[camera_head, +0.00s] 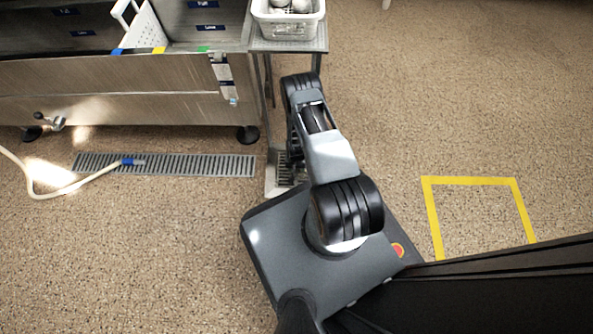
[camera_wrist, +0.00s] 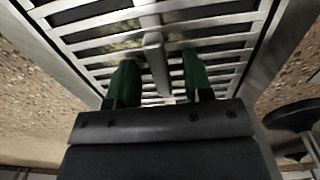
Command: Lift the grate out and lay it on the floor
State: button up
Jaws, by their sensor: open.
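The grate (camera_wrist: 215,45) is a slatted metal panel inside a metal frame (camera_wrist: 60,60), filling the upper part of the wrist view. A raised central bar (camera_wrist: 154,45) runs along its middle. My gripper (camera_wrist: 159,60) is open, with one green finger on each side of that bar; I cannot tell whether they touch it. In the head view, a small part of the grate (camera_head: 285,172) shows in the floor left of my arm, which hides the rest and the gripper.
A yellow outlined square (camera_head: 429,215) marks clear floor at right. A steel sink unit (camera_head: 120,90) and a small stand (camera_head: 315,42) with a white perforated basket (camera_head: 288,28) are behind. A long slotted drain (camera_head: 200,165) and a hose (camera_head: 75,187) lie at left.

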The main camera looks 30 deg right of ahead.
grip_shut()
dwell(0.4)
jog(key=shift+r, duration=0.1)
